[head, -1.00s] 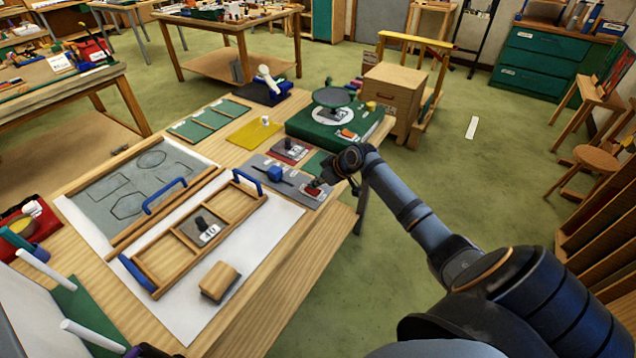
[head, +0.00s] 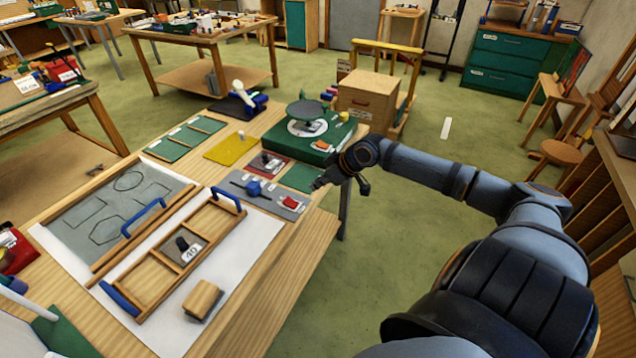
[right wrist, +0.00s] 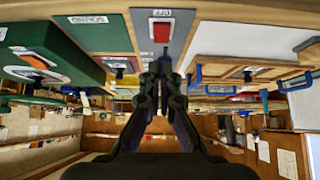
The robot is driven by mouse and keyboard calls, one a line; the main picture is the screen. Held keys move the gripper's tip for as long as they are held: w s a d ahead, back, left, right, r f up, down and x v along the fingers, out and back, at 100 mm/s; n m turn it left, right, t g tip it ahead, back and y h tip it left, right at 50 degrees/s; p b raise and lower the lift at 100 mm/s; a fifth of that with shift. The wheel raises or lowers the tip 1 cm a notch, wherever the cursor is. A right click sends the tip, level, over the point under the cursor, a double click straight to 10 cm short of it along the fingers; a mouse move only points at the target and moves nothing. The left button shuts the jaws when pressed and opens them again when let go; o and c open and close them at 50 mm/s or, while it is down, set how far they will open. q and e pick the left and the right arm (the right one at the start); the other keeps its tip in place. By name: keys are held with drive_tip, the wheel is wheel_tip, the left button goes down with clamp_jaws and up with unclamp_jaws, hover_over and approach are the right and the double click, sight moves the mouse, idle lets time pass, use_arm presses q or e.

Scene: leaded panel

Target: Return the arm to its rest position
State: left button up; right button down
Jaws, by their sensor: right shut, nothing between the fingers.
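My right arm comes in from the right in the head view. Its gripper (head: 322,182) is beside the right edge of the workbench, near the small green mat (head: 301,178). In the right wrist view the gripper (right wrist: 162,68) has its fingers together with nothing between them. A red block (right wrist: 161,32) on the grey board lies beyond the fingertips there. My left gripper is not in view.
A wooden tray with blue handles (head: 150,271) holds a dark-knobbed piece marked 40. A wooden block (head: 203,299) lies on the white sheet. A green turntable base (head: 330,145) stands at the bench's far right corner. Green floor right of the bench is open.

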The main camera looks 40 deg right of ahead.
idle(0.3)
drive_tip(key=s+d+f+m+h, duration=0.2)
drive_tip(key=d+f, duration=0.3)
drive_tip(key=f, duration=0.3)
drive_tip(key=s+d+f+m+h, duration=0.1)
drive_tip(key=d+f+m, duration=0.1)
drive_tip(key=d+f, duration=0.45)
drive_tip(key=s+f+m+g+h+b, duration=0.1)
drive_tip(key=s+f, duration=0.3)
drive_tip(key=f, duration=0.3)
drive_tip(key=s+f+h, duration=0.1)
drive_tip(key=s+f, duration=0.3)
drive_tip(key=f, duration=0.4)
drive_tip(key=s+a+f+g, duration=0.1)
drive_tip(key=s+a+f, duration=0.3)
drive_tip(key=s+f, duration=0.3)
drive_tip(key=s+a+f+g, duration=0.2)
drive_tip(key=s+a+f, duration=0.1)
drive_tip(key=s+f, duration=0.5)
drive_tip(key=s+a+f+g, duration=0.1)
drive_tip(key=s+a+f, duration=0.3)
drive_tip(key=s+a, duration=0.4)
drive_tip(key=s+a+f+n+g+y+b, duration=0.1)
drive_tip(key=s+a+f, duration=0.4)
drive_tip(key=s+a, duration=0.3)
drive_tip(key=shift+a, duration=0.4)
